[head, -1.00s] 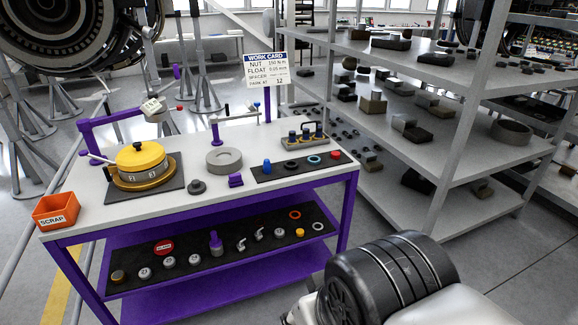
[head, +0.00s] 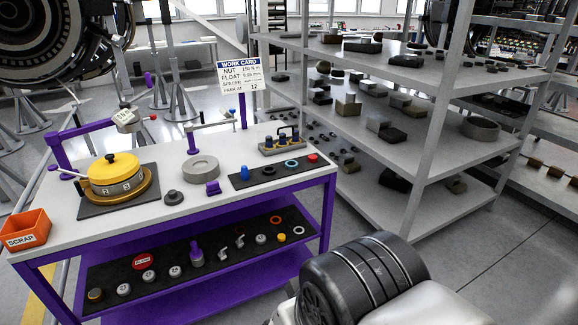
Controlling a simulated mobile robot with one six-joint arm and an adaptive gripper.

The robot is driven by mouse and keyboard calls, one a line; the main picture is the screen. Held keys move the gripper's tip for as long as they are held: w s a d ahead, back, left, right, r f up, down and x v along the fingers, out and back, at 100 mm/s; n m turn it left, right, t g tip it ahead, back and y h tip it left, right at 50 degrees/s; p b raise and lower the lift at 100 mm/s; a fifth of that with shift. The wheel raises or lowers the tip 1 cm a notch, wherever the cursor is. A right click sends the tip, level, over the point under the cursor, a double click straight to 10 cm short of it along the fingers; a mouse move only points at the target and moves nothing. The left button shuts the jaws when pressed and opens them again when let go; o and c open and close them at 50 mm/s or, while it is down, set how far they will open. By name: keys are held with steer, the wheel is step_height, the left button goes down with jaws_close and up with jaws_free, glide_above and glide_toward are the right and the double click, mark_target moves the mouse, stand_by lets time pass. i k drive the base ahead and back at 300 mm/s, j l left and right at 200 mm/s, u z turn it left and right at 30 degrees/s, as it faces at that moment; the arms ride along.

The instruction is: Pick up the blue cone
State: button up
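The blue cone (head: 244,172) is a small blue piece at the left end of a black mat (head: 267,175) on the purple workbench's white top (head: 150,216). It stands upright, with a blue-and-white ring, a dark ring and a red piece in a row to its right. It is too small for me to make out its exact shape. The fingers of my gripper are not in view. Part of my own arm fills the lower right, apart from the cone and in front of the bench.
A yellow-topped fixture (head: 114,170), orange scrap bin (head: 25,232) and peg holder (head: 283,147) share the bench. Metal shelving (head: 430,150) stands right; floor between is clear.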

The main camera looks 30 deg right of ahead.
mark_target(244, 172)
steer(key=i+j+z, duration=0.15)
steer(key=i, duration=0.4)
steer(key=i+j+z, duration=0.2)
steer(key=i, duration=0.35)
steer(key=i+j+z, duration=0.15)
steer(key=i+j, duration=0.15)
steer(key=i, duration=0.25)
steer(key=i+j+z, duration=0.15)
steer(key=i+j, duration=0.2)
steer(key=i, duration=0.15)
